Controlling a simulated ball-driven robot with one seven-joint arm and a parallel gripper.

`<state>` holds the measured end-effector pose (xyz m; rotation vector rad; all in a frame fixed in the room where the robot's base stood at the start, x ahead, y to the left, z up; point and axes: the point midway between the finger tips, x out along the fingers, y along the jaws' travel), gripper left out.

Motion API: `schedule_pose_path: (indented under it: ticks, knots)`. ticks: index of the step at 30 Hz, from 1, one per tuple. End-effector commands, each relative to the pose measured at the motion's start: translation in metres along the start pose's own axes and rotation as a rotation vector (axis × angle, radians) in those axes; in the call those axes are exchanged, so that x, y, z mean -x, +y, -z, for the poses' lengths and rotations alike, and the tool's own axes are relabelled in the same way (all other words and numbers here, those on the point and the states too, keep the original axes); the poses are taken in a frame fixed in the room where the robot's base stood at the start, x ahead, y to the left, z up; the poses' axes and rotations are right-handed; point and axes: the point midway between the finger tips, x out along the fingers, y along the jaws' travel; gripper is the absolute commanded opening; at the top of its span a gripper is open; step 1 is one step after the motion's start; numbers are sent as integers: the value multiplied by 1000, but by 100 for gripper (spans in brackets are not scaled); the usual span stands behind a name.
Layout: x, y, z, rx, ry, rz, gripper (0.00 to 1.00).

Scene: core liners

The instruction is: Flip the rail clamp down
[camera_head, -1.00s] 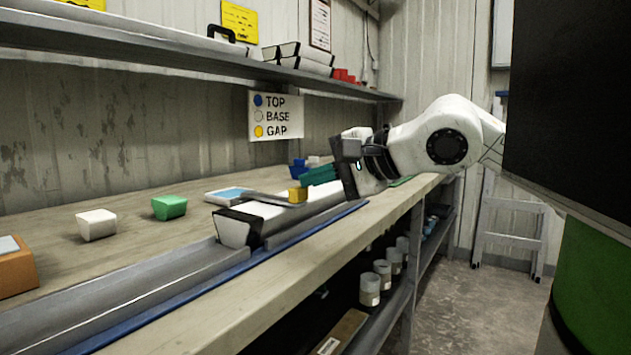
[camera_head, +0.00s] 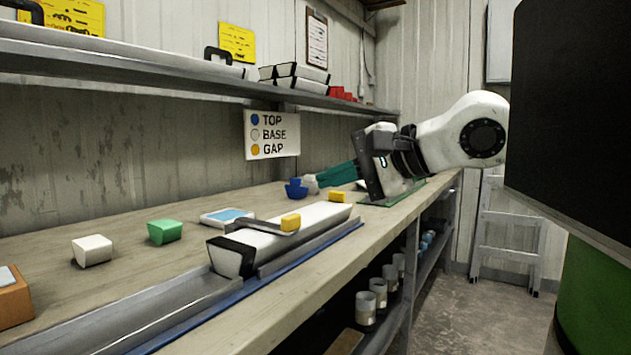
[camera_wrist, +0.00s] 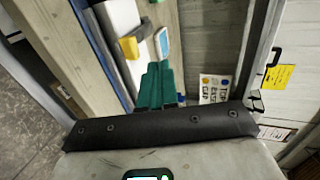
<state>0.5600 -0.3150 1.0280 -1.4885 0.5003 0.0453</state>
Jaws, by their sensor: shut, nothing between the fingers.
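The rail clamp (camera_head: 250,224) is a grey bar with a yellow grip (camera_head: 290,221). It lies across the top of the white core liner (camera_head: 300,222) in the metal rail. A small yellow block (camera_head: 337,196) sits near the liner's far end. In the wrist view the yellow block (camera_wrist: 128,47) is nearer and the clamp's yellow grip (camera_wrist: 145,22) is farther off. My gripper (camera_head: 324,177), with teal fingers, is shut and empty. It is beyond the clamp and apart from it, above the far part of the bench. The fingers also show in the wrist view (camera_wrist: 155,80).
A blue piece (camera_head: 296,189) stands near my fingertips. A light-blue-topped tray (camera_head: 227,216), a green block (camera_head: 165,231) and a white block (camera_head: 92,250) stand left of the rail. An upper shelf (camera_head: 180,80) overhangs the bench. The nearer rail (camera_head: 150,305) is empty.

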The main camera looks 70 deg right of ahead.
Motion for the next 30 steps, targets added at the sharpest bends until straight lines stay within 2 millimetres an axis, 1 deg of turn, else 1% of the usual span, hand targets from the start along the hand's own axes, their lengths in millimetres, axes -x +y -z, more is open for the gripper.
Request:
schedule_pose_path:
  ticks: [1,3,6,9,14,30]
  knots:
    - [11,-2,1,-2,3,2,0]
    - [23,0,1,-2,2,3,0]
    - [36,1,1,-1,2,3,0]
    - [45,2,0,0,1,2,0]
    - [50,3,0,1,1,1,0]
    - [50,3,0,1,1,2,0]
